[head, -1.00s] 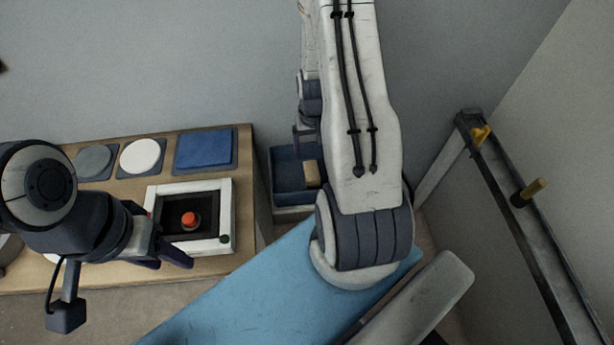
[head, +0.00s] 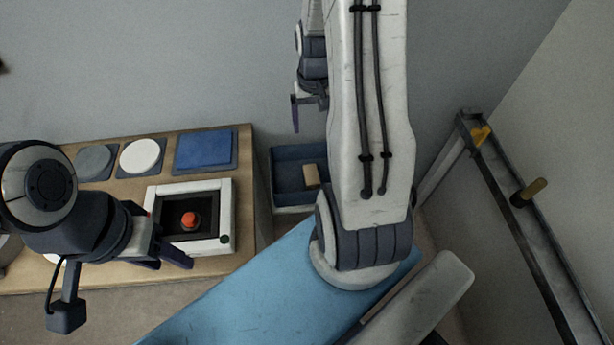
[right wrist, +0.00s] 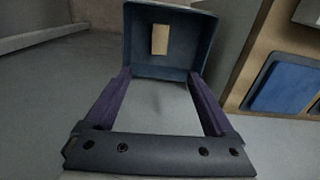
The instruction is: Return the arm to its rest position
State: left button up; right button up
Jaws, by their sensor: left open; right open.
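My right arm reaches up the middle of the head view. Its gripper (head: 309,112) hangs above and behind the blue bin (head: 285,153), seen edge-on. In the right wrist view the right gripper's purple fingers (right wrist: 160,100) are spread wide with nothing between them. The blue bin also shows beyond the fingertips there (right wrist: 138,52), apart from them. A tan block (head: 311,175) lies inside the bin. My left gripper (head: 176,252) is over the front part of the wooden bench, beside the white-framed panel, open and holding nothing visible.
Open space lies around the right gripper.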

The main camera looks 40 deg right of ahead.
dwell(0.3)
jog(key=s+a+r+n, duration=0.1)
jog(key=a+r+n, duration=0.25)
jog(key=a, duration=0.65)
jog(key=s+a+r+n, duration=0.1)
jog(key=a+r+n, duration=0.3)
jog(key=a, duration=0.7)
jog(key=s+a+r+n, duration=0.2)
jog(key=s+a, duration=0.3)
jog(key=s, duration=0.2)
jog(key=s+a+r+n+y, duration=0.1)
jog(key=s+a+r+n, duration=0.2)
jog(key=s+a, duration=0.2)
jog(key=shift+s+r+n, duration=0.3)
jog(key=shift+s+n, duration=0.05)
jog(key=shift+s, duration=0.8)
